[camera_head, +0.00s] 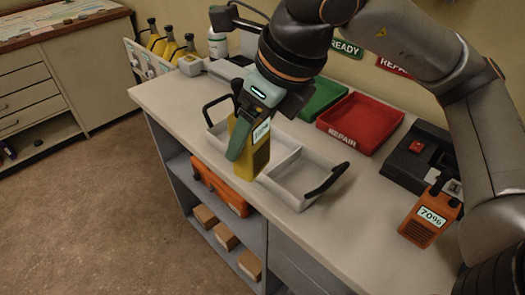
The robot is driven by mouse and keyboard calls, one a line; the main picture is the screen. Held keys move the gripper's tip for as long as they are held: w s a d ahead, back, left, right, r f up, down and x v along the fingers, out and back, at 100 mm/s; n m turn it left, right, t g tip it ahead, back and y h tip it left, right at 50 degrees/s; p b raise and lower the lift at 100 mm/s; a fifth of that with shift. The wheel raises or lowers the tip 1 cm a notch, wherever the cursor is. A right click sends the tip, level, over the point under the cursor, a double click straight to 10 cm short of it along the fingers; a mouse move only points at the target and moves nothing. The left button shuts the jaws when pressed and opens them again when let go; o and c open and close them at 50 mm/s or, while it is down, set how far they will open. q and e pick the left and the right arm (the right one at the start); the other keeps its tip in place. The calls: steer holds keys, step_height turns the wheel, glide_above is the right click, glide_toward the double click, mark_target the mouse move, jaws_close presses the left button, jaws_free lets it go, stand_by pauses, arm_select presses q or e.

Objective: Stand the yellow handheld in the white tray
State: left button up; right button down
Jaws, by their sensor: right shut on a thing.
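My right gripper (244,126) is shut on the yellow handheld (259,158), which has a small pale display. The gripper's finger covers part of its left side. The handheld is roughly upright, slightly tilted. It is at the white tray (304,172), in front of the middle divider and overlapping the front wall in the picture. I cannot tell whether its lower end touches the tray. The tray has black handles at both ends, and its right compartment looks empty. My left gripper is not in view.
Behind the tray are a green tray (322,98) and a red REPAIR tray (361,121). To the right are a black dock (408,160) and an orange handheld (428,215) reading 70%. Several yellow bottles (170,47) stand at the back left.

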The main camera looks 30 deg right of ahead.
steer(key=shift+w+a+r+m+h, duration=0.15)
steer(key=shift+w+r+m+h, duration=0.2)
steer(key=shift+m, duration=0.55)
steer(key=shift+w+r, duration=0.1)
steer(key=shift+w, duration=0.05)
steer(key=shift+m, duration=0.3)
steer(key=w+d+f, duration=0.3)
steer(key=f, duration=0.1)
steer(key=w+d+f+p, duration=0.1)
steer(key=w+d+f, duration=0.2)
steer(key=w+f, duration=0.1)
steer(key=w+d+f, duration=0.3)
steer(key=f, duration=0.1)
steer(key=shift+w+d+f, duration=0.1)
steer(key=shift+w, duration=0.15)
steer(key=shift+f, duration=0.4)
